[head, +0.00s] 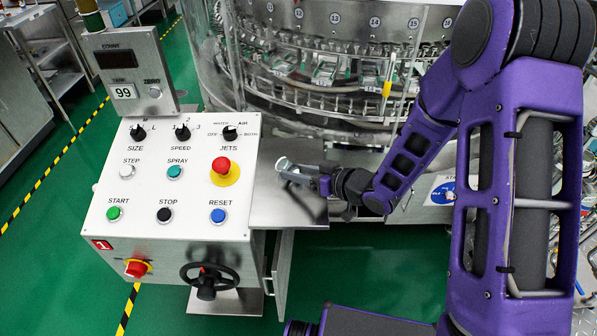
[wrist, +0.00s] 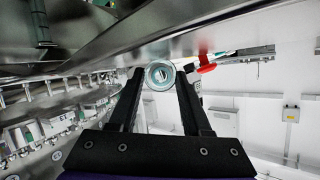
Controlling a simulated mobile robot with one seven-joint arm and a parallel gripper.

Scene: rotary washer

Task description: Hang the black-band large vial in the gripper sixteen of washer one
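My gripper (head: 298,174) is in front of the washer, over the steel shelf beside the control panel. It is shut on a clear glass vial (head: 285,164). The wrist view shows the vial (wrist: 160,75) end-on, as a round ring between the two fingertips. I cannot make out its black band. The washer (head: 340,60) is a round steel carousel behind the gripper, with numbered plates along its upper drum and a row of small holders below. The plate at the far right of the row (head: 447,22) is partly beside my arm. Its holder is hidden by my arm.
The control panel (head: 240,145) with knobs, buttons and a red emergency stop (head: 222,168) stands left of the gripper. A counter display (head: 125,75) rises behind it. The bare steel shelf (head: 300,212) lies under the gripper. A clear curved guard (head: 212,60) covers the washer's left side.

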